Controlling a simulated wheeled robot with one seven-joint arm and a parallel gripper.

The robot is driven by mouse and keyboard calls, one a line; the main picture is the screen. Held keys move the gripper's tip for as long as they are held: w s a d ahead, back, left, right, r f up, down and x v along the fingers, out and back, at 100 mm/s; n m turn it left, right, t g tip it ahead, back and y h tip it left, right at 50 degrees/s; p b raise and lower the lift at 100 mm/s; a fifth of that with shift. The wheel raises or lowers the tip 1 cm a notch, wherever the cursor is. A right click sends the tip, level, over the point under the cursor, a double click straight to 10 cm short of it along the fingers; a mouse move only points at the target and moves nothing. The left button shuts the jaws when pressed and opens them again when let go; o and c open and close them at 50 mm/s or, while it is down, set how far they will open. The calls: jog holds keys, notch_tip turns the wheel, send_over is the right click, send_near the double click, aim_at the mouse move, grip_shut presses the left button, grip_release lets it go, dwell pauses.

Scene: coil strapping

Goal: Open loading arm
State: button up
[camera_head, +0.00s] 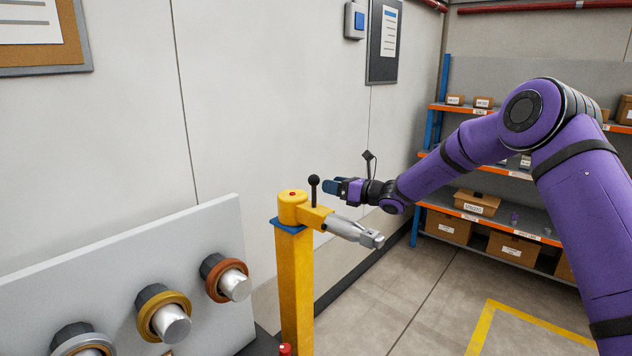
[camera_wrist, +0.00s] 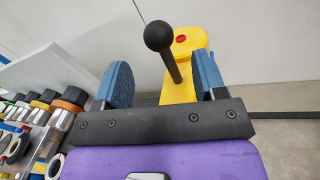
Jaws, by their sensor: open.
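The loading arm (camera_head: 340,224) is a yellow and grey bar extending right from the top of a yellow post (camera_head: 296,285). A black ball-topped handle (camera_head: 314,186) stands up from its yellow part, and it also shows in the wrist view (camera_wrist: 159,37). My gripper (camera_head: 329,186) is open, with its blue fingertips close to the handle in the head view. In the wrist view, the handle shows in the gap between my gripper's blue fingers (camera_wrist: 163,80), nearer the right finger. I see no contact, and cannot tell whether the fingertips reach past the handle.
A grey panel (camera_head: 120,265) with several ringed metal pegs stands at left. A red button (camera_head: 285,349) is low beside the post. Shelves (camera_head: 478,211) with boxes stand at the back right. Open floor (camera_head: 430,290) lies right of the post; the wall is close behind.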

aim_at(314, 180)
jog(key=x, duration=0.7)
jog(key=shift+a, duration=0.1)
jog(key=shift+s, duration=0.1)
grip_shut()
